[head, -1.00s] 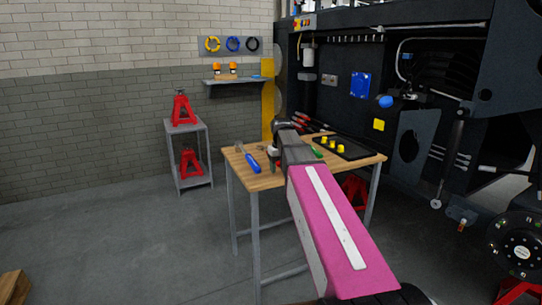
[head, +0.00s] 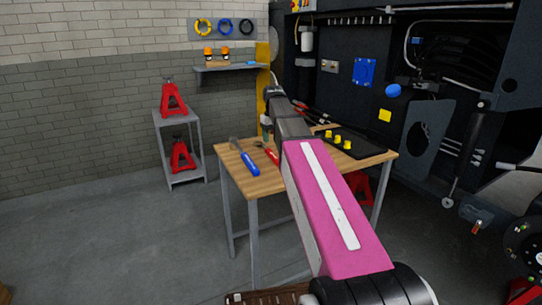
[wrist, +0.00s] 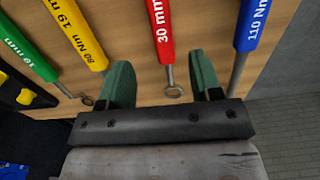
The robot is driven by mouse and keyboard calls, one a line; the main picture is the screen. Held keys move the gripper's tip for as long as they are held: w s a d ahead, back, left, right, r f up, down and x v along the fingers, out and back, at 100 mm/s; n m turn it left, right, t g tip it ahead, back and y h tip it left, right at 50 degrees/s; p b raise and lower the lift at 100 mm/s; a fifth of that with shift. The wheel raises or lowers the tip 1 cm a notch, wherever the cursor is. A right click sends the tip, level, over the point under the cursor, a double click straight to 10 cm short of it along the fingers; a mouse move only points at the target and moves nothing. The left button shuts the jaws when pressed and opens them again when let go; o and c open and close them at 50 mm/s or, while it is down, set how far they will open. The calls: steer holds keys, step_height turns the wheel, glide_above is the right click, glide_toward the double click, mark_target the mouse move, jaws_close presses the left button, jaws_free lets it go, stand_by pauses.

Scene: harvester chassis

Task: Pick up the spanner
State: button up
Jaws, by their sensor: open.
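In the wrist view a red-handled spanner (wrist: 161,27) marked "30 mm" lies on the wooden table, its metal shaft and ring end towards me. It also shows in the head view (head: 270,154), partly hidden by my arm. My gripper (wrist: 160,60) is open and empty, with the red spanner between its two green fingers in the picture. I cannot tell the height of the fingers above the table.
A yellow torque tool (wrist: 80,35) lies left of the fingers, and a blue one (wrist: 255,25) marked "110 Nm" lies right. The blue tool also shows in the head view (head: 248,165). A black tray (head: 352,144) with yellow parts sits on the table (head: 268,184). The machine stands close behind.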

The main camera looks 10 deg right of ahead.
mark_target(273, 154)
steer(key=shift+a+f, duration=0.1)
steer(key=shift+f, duration=4.3)
jaws_close()
